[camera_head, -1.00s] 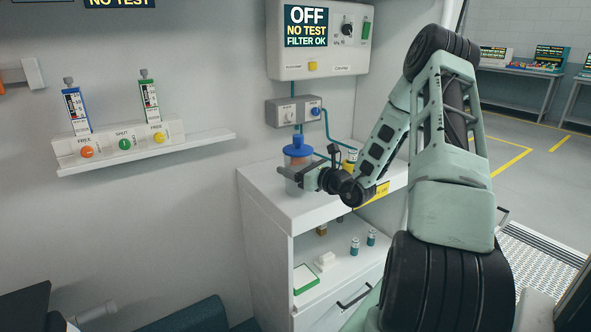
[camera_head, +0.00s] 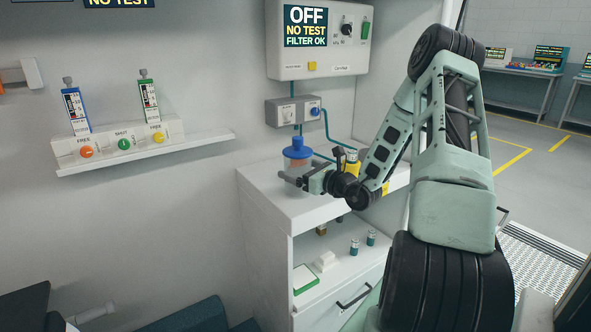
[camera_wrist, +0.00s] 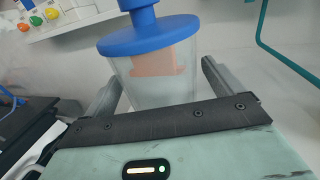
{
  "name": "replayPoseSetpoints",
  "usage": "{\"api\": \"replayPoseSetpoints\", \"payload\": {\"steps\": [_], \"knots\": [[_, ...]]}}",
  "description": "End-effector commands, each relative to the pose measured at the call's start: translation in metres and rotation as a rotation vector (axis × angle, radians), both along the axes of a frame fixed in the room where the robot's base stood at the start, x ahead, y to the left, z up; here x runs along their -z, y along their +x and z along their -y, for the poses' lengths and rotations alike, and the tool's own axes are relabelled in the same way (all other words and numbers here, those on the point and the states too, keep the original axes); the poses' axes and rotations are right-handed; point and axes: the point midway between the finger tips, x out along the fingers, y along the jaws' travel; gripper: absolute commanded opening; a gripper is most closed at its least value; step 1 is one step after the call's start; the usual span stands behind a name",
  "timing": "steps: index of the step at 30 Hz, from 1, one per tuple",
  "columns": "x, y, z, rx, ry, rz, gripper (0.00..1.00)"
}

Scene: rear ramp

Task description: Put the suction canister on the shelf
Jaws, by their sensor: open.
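The suction canister (camera_head: 297,156) has a blue lid and a clear body with a pinkish label or content. It stands upright on the white cabinet top (camera_head: 262,190), below the wall unit. My gripper (camera_head: 293,181) is open just in front of the canister. In the wrist view the canister (camera_wrist: 152,75) shows beyond my gripper (camera_wrist: 158,82), with one finger toward each side of it; I cannot tell whether either touches it. The cabinet has an open shelf (camera_head: 334,268) below its top. A small wall shelf (camera_head: 150,153) is at the left.
The cabinet shelf holds two small vials (camera_head: 362,244), a white block (camera_head: 325,261) and a green-edged item (camera_head: 305,279). A yellow object (camera_head: 352,163) stands behind my arm on the cabinet top. Teal tubing (camera_head: 327,125) hangs from the wall box (camera_head: 293,111).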

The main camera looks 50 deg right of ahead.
Motion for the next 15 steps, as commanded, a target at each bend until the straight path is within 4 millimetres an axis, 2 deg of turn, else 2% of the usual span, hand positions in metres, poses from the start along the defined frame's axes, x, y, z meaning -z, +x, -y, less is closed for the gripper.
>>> {"api": "replayPoseSetpoints", "payload": {"steps": [9, 15], "knots": [[0.001, -0.068, 0.003, 0.004, 0.001, -0.003, 0.92], [0.001, -0.095, 0.003, 0.003, 0.001, -0.001, 0.92]]}}
